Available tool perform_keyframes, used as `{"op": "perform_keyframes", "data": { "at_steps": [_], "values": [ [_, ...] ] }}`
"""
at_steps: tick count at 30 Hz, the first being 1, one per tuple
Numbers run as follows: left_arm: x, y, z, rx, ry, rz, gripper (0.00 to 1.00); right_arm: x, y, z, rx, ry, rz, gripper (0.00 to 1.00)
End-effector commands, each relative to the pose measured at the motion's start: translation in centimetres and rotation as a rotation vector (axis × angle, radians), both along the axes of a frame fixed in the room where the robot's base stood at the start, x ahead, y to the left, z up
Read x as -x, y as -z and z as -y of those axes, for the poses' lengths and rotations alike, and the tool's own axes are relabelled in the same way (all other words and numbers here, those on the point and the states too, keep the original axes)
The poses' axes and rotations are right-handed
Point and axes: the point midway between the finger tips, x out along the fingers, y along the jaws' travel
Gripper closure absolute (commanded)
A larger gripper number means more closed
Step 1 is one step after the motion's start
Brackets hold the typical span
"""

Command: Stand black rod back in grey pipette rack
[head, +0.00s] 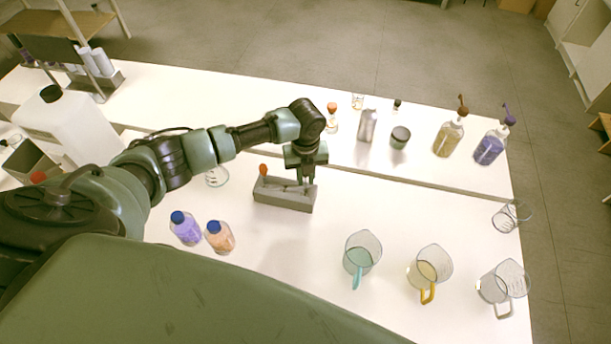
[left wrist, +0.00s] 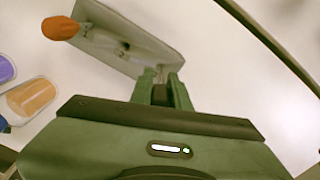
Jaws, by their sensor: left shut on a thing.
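The grey pipette rack (head: 283,201) stands on the near table; it also shows in the left wrist view (left wrist: 112,50). An orange-bulbed pipette (head: 263,169) stands at its left end, and its bulb shows in the left wrist view (left wrist: 61,27). My left gripper (head: 303,180) points down at the rack's right end. It is shut on the black rod (left wrist: 160,94), of which only a short dark piece shows between the fingers (left wrist: 161,82). I cannot tell whether the rod's lower end is inside a rack hole. My right gripper is not in view.
A teal-handled beaker (head: 361,255) and a yellow-handled beaker (head: 429,268) stand to the right. Several bottles line the far table. The table just right of the rack is clear.

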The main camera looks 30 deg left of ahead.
Motion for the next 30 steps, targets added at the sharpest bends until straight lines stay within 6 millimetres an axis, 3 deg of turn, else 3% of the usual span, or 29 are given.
{"op": "perform_keyframes", "data": {
  "at_steps": [18, 28, 29, 30],
  "values": [
    [0.0, 1.9, 0.0, 0.001, 0.001, 0.001, 1.0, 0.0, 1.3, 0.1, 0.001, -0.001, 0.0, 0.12],
    [0.0, 2.1, 0.0, 0.0, 0.001, 0.0, 1.0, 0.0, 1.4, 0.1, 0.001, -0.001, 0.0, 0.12],
    [0.0, 2.1, 0.0, 0.0, 0.001, 0.0, 0.77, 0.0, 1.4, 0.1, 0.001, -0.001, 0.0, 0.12],
    [0.0, 2.1, 0.0, 0.0, 0.001, 0.0, 0.66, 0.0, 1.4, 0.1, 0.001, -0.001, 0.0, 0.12]
  ]
}}
